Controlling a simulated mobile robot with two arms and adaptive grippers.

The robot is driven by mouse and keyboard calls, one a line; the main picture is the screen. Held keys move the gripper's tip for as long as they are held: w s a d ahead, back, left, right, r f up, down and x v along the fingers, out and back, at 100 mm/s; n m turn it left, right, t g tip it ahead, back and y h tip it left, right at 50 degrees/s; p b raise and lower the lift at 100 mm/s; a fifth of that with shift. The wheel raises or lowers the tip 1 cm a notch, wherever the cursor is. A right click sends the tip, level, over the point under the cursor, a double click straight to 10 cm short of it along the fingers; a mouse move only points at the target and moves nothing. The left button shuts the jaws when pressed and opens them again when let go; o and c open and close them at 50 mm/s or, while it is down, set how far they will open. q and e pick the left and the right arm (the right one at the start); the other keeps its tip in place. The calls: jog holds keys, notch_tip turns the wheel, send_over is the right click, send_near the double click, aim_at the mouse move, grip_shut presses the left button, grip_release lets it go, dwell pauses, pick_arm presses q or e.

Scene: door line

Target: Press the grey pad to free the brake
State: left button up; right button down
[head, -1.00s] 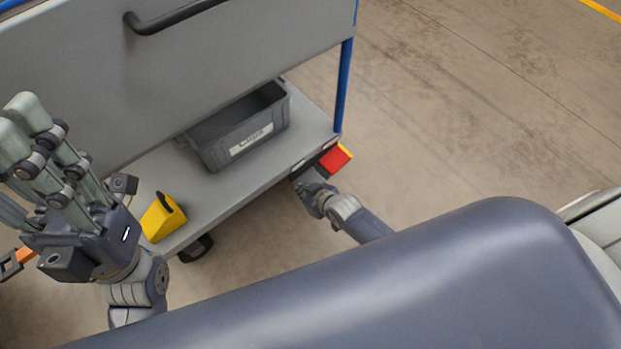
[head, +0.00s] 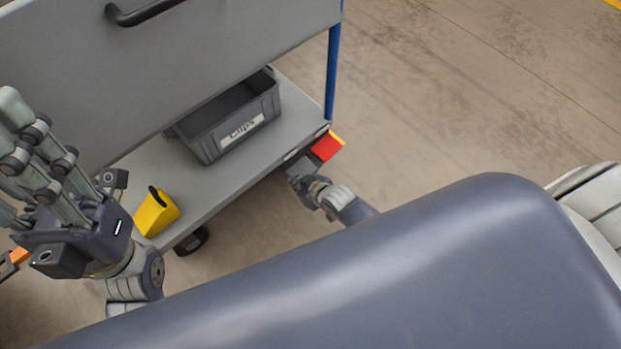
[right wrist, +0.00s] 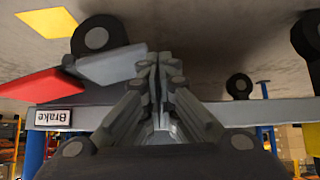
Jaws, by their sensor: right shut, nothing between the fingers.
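The grey pad (head: 304,167) sticks out from the front right corner of the trolley's lower deck, beside a red pad (head: 327,147). In the right wrist view the grey pad (right wrist: 112,66) lies just left of the fingertips, next to the red pad and a label reading "Brake" (right wrist: 54,117), upside down. My right gripper (head: 297,184) is shut and empty at the near edge of the grey pad. I cannot tell whether it touches. My left gripper (head: 30,150) is raised at the far left, fingers partly cut off by the frame.
The floor (head: 450,90) to the right is clear.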

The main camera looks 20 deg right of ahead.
jog(key=v, duration=1.1)
jog(key=shift+r, duration=0.2)
